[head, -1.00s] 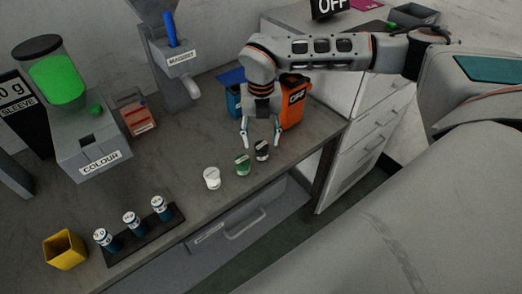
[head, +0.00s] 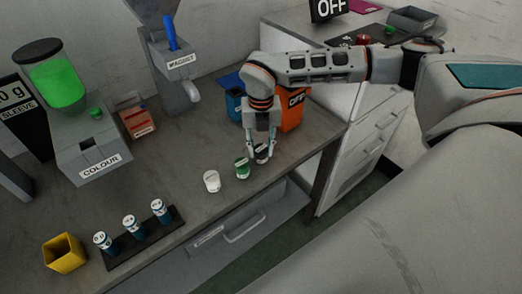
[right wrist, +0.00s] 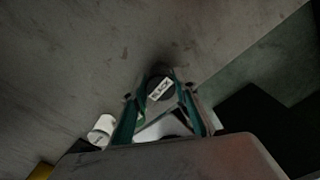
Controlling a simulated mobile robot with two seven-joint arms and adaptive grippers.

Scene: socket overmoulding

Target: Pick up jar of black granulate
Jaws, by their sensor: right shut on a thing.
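The jar of black granulate (head: 262,154) stands on the bench near its front edge, the rightmost of three small jars. Its lid, labelled BLACK, shows in the right wrist view (right wrist: 160,89). My right gripper (head: 261,156) points down over it, with its two fingers on either side of the jar. In the right wrist view the fingers (right wrist: 161,100) are closed against the jar. The jar looks upright and still at bench height. My left gripper is in neither view.
A green jar (head: 242,168) stands close to the left of the black one, and a white jar (head: 212,181) further left. A rack (head: 145,237) with three vials lies front left.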

